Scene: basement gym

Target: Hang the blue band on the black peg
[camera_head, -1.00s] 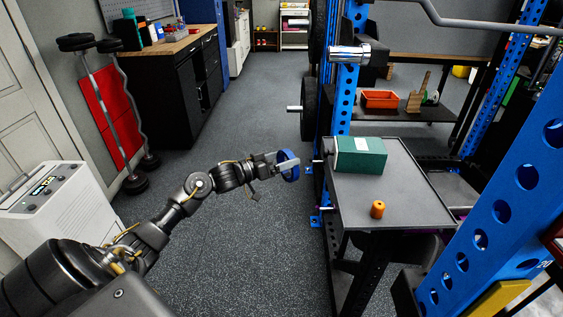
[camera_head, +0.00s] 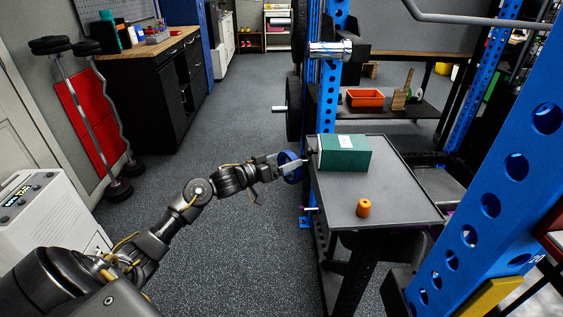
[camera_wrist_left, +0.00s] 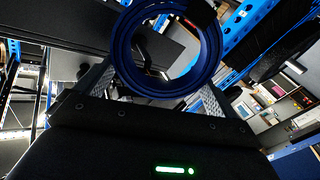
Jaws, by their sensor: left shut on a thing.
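The blue band (camera_head: 294,178) is a ring held at the end of my left arm, left of the rack's cart-like table. My left gripper (camera_head: 287,167) is shut on it. In the left wrist view the blue band (camera_wrist_left: 124,48) stands between the two fingers, its hole facing the camera. A short dark peg (camera_head: 308,158) with a pale tip shows just right of the band, by the blue upright; the band is close to it, but I cannot tell if they touch. A lower peg (camera_head: 310,209) has a purple part. My right gripper is out of view.
A chrome bar sleeve (camera_head: 330,50) sticks out above. Blue rack posts (camera_head: 490,205) stand at right.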

